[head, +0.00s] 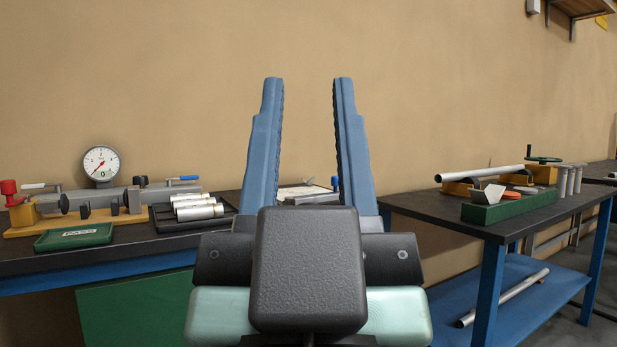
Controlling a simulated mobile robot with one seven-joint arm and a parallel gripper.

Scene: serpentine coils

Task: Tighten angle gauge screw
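My gripper (308,88) is in the middle of the view, its two long blue fingers pointing up and wide apart. It is open, with nothing held between the fingers. I cannot make out an angle gauge screw. A flat light-coloured item (304,191) with a dark rim lies on the bench beyond, seen between the fingers and partly hidden by my gripper; it is too small to name. A round white dial gauge (101,163) with a red needle stands upright on the fixture at the left, apart from my gripper.
The left bench (130,262) holds a yellow-based fixture (38,229), a green case (75,237) and a black tray (165,226) with several metal cylinders. The right table (420,208) carries a green box (490,211) and a tube on yellow supports. Another tube (505,298) lies on its blue lower shelf.

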